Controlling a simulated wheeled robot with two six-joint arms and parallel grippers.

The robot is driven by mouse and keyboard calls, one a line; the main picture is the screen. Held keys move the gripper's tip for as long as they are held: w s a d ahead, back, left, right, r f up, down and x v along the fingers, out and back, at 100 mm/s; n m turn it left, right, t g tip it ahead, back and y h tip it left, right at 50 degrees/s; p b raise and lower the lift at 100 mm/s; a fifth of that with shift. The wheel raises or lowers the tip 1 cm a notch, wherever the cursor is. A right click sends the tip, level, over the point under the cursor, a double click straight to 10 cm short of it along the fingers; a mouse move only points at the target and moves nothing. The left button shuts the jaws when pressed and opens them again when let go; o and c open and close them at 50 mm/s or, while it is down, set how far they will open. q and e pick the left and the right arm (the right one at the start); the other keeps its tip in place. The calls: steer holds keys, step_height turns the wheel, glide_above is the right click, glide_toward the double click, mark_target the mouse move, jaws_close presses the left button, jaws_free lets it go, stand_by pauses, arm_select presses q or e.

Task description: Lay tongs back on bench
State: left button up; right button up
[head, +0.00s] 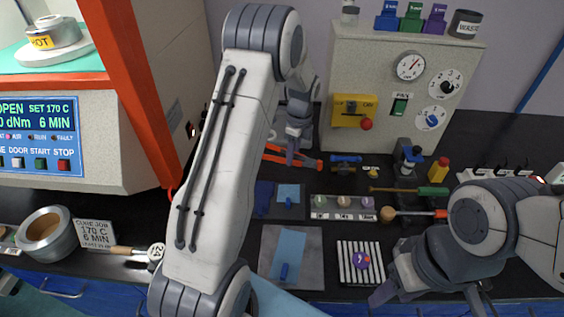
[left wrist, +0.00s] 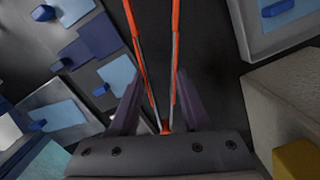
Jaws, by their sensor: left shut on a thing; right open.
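The tongs (head: 306,161) have orange handles and lie across the back of the dark bench (head: 232,283) or just above it; I cannot tell whether they touch it. In the left wrist view the two long orange and grey arms of the tongs (left wrist: 176,60) run between my fingers. My left gripper (head: 297,150) is shut on the tongs; its fingers also show in the left wrist view (left wrist: 156,92). My left arm hides part of the tongs and bench in the head view. My right gripper (head: 425,300) is open and empty near the front right.
The rheometer (head: 95,120) with its orange frame stands at left. A grey control box (head: 390,85) stands behind. A striped rack (head: 345,272) with a purple piece, a grey mat (head: 312,285) with a blue sheet, and a tray with several samples (head: 343,214) occupy the middle bench.

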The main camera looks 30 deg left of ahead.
mark_target(282, 171)
arm_select(q)
steer(key=a, duration=0.1)
steer(key=a+f, duration=0.2)
steer(key=shift+w+a+f, duration=0.2)
steer(key=shift+w+a, duration=0.05)
steer(key=shift+a, duration=0.15)
steer(key=shift+f+p, duration=0.5)
steer(key=shift+f, duration=1.4)
steer(key=o, duration=0.6)
steer(key=shift+c, duration=0.2)
steer(key=shift+r, duration=0.1)
